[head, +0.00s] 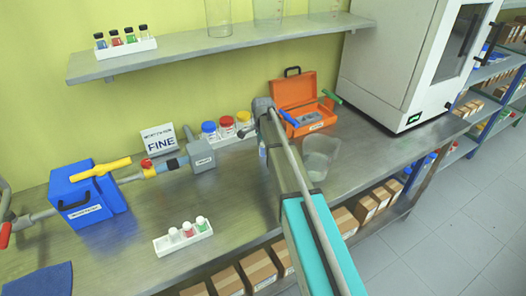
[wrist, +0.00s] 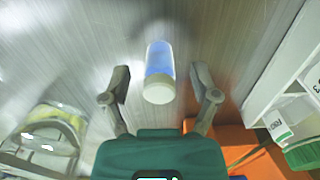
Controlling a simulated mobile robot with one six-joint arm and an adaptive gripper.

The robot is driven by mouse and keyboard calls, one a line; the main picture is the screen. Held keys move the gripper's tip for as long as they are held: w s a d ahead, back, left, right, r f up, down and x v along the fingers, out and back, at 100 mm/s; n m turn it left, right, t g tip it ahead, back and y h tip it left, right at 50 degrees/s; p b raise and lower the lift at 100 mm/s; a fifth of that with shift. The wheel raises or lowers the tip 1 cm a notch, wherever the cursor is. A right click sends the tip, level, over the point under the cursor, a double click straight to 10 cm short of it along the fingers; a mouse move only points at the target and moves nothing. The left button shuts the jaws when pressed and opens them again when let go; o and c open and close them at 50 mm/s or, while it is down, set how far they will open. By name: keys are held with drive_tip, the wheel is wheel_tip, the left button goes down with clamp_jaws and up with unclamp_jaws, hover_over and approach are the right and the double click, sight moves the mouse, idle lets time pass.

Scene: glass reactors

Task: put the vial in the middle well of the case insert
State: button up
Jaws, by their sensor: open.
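A vial with a white cap and blue contents (wrist: 159,72) stands on the steel bench in the wrist view. My gripper (wrist: 160,76) is open, with one finger on each side of the vial and visible gaps to both. In the head view the vial shows as a small pale blue shape (head: 262,148) beside my arm, partly hidden. The orange case (head: 291,93) stands open at the back of the bench, its grey insert (head: 303,118) partly visible. Its wells are too small to tell apart. The case's orange edge also shows in the wrist view (wrist: 262,160).
A glass beaker (head: 320,156) stands right of my arm, close to the case. Jars with blue, red and yellow lids (head: 226,126) stand behind. A white rack with small vials (head: 183,238) is at the front left. A white cabinet (head: 393,75) stands at the right.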

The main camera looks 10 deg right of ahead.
drive_tip(key=shift+c, duration=0.3)
clamp_jaws()
idle(0.3)
drive_tip(key=shift+r, duration=0.2)
wheel_tip(320, 180, up, 2)
drive_tip(key=shift+r+p, duration=0.1)
drive_tip(key=shift+p, duration=1.1)
drive_tip(key=s+a+r+p, duration=0.3)
drive_tip(key=s+r+p, duration=0.7)
drive_tip(key=s, duration=0.3)
drive_tip(key=shift+s+a+r+p, duration=0.2)
drive_tip(key=shift+s+a+p, duration=0.1)
drive_tip(key=shift+a, duration=0.1)
